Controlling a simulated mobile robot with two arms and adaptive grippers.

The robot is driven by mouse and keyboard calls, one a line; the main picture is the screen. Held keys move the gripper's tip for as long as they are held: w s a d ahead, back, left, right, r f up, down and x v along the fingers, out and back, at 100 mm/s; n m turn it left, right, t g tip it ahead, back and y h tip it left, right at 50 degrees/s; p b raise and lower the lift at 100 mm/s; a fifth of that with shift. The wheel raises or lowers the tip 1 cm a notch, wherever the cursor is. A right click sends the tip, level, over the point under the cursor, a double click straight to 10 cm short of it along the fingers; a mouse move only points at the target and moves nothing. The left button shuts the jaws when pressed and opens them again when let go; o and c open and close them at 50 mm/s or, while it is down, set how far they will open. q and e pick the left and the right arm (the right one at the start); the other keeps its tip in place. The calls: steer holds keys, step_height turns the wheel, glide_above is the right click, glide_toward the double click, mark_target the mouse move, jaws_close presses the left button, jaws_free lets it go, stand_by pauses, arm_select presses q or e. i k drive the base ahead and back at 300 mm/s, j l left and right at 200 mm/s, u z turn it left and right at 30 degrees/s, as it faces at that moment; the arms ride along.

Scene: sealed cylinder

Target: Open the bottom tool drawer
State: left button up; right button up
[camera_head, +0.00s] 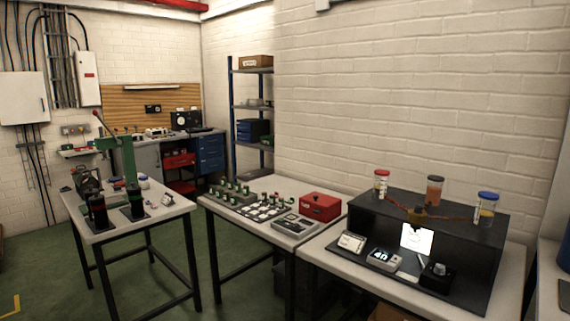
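A blue drawer cabinet (209,154) stands under the right end of the workbench at the back, with several drawer fronts stacked one above another. They look shut, but they are small and far off. Left of it is a red unit (180,160) with a lower red part (182,187); I cannot tell whether these are drawers. I cannot tell which of these is the bottom tool drawer. Neither of my grippers is in view.
A left table (150,217) holds a green press (128,160). A middle table (222,204) carries switch panels and a red box (320,206). A right table (330,250) bears a black stand with jars. Green floor (60,265) lies open at the left.

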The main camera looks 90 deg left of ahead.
mark_target(204, 162)
steer(key=u, duration=3.35)
steer(key=i+j+u, duration=1)
steer(key=i, duration=0.4)
steer(key=i+u, duration=0.35)
steer(key=i, duration=0.5)
steer(key=i+j+z, duration=0.1)
steer(key=i, duration=1.8)
steer(key=i+z, duration=0.15)
steer(key=i, duration=1.75)
steer(key=i+z, duration=0.25)
steer(key=i, duration=0.25)
steer(key=i+z, duration=0.25)
steer(key=i, duration=0.25)
steer(key=i+j+z, duration=0.1)
steer(key=i+z, duration=0.15)
steer(key=i, duration=0.2)
steer(key=i+j+z, duration=0.25)
steer(key=i, duration=0.25)
steer(key=i+l+z, duration=0.3)
steer(key=i+z, duration=0.6)
steer(key=i, duration=0.15)
steer(key=i+z, duration=0.5)
steer(key=i+j+z, duration=0.45)
steer(key=i+l, duration=0.1)
